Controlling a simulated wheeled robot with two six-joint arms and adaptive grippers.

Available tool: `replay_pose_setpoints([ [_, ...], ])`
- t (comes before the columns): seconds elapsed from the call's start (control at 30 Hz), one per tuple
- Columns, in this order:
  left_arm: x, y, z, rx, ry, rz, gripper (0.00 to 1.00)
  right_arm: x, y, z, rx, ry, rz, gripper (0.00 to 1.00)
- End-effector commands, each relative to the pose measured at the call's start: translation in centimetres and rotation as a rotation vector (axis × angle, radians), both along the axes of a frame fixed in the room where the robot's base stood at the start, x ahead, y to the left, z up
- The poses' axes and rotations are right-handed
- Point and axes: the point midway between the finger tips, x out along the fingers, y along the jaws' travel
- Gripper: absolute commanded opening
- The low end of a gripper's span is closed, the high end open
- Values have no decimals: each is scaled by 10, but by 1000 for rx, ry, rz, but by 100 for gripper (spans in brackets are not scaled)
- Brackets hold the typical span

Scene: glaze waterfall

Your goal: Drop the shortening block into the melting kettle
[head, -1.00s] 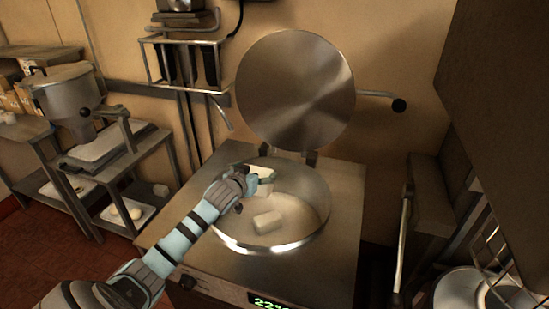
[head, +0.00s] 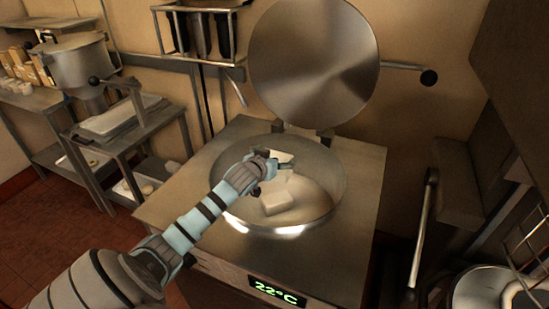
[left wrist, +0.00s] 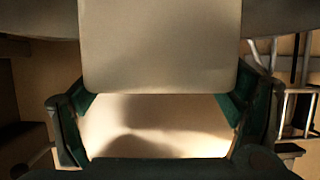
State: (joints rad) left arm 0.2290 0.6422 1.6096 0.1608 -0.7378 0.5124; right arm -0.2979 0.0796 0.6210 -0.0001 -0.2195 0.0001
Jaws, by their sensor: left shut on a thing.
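The melting kettle (head: 333,180) is a round steel bowl sunk in a metal housing, with its lid raised. My left gripper (head: 272,174) reaches over the bowl and is shut on a pale shortening block (head: 272,185). In the left wrist view the pale block (left wrist: 160,45) fills the top middle, with green-padded fingers (left wrist: 155,115) on either side. Another white block shape (head: 278,203) shows lower in the bowl, just below the held one; I cannot tell whether it is a second block or a reflection. My right gripper is not in view.
The raised lid (head: 315,60) stands behind the bowl. A display (head: 277,292) on the housing front reads 22°C. A side table (head: 110,120) with a tray stands left. A metal handle bar (head: 421,235) and a round vessel (head: 485,290) are at right. The housing top is clear.

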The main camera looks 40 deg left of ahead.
Motion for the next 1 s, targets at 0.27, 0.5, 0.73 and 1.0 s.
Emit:
replay_pose_setpoints([
  [0.27, 0, 0, 3, 1, -2, 0, 100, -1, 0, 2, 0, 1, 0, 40],
  [0.5, -2, 0, 2, 1, 1, 1, 100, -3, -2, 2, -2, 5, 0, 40],
  [0.73, -39, -13, 19, 8, 3, -5, 100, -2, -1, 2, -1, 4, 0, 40],
  [1.0, -98, -32, 45, 10, 3, -3, 100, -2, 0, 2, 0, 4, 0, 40],
])
